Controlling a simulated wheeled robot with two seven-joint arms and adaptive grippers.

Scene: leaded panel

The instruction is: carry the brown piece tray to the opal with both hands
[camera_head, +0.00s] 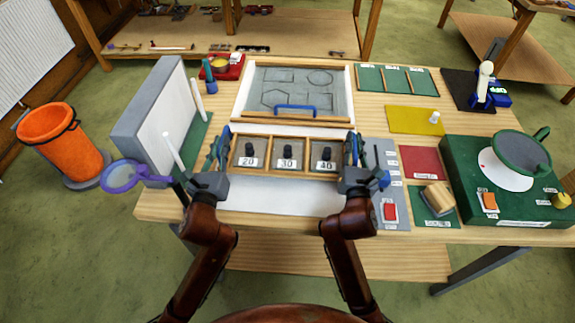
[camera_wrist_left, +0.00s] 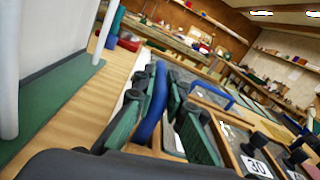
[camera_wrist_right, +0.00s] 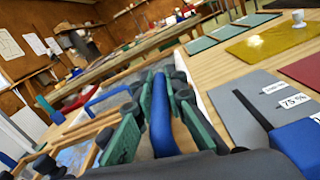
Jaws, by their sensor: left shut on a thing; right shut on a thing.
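The brown piece tray (camera_head: 286,138) has three compartments, labelled 20, 30 and 40, each with a dark knob. My left gripper (camera_head: 221,150) is shut on the blue handle at its left end; in the left wrist view the green fingers flank this blue handle (camera_wrist_left: 152,105). My right gripper (camera_head: 354,150) is shut on the handle at the right end, and this blue handle (camera_wrist_right: 161,118) shows between the fingers in the right wrist view. The tray looks level over a white flat surface (camera_head: 285,198); I cannot tell whether it touches it. No label marks the opal.
A grey panel board with a blue handle (camera_head: 295,108) lies behind the tray. A white upright screen (camera_head: 160,125) stands at left, with a purple magnifier (camera_head: 121,176) beside it. A grey strip with a red block (camera_head: 390,211) and a green grinder base (camera_head: 520,215) are at right.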

